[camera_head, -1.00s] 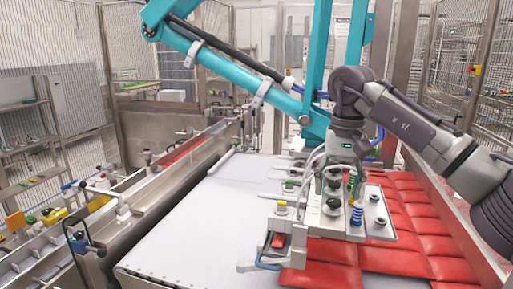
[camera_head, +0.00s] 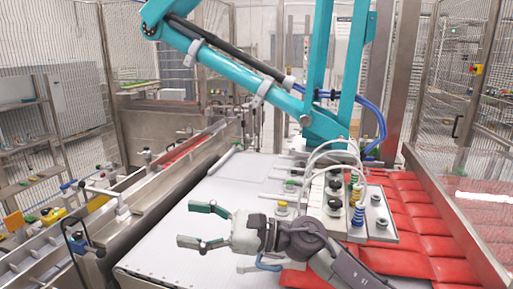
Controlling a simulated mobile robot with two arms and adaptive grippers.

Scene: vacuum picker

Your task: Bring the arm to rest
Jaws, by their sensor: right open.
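My right gripper (camera_head: 206,225) is open and empty, its two fingers pointing left over the white conveyor belt (camera_head: 165,247). My right arm (camera_head: 345,268) comes in from the bottom right, in front of the vacuum picker head (camera_head: 380,224) and partly hiding it. The gripper is apart from the picker head's cups and hoses. My left gripper is not in the view.
A teal delta-type machine arm (camera_head: 235,72) spans above the belt. Red packs (camera_head: 405,262) lie in rows at the right. A steel rail with clamps (camera_head: 120,212) runs along the left. Mesh fencing (camera_head: 60,60) encloses the cell. The belt's middle is largely clear.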

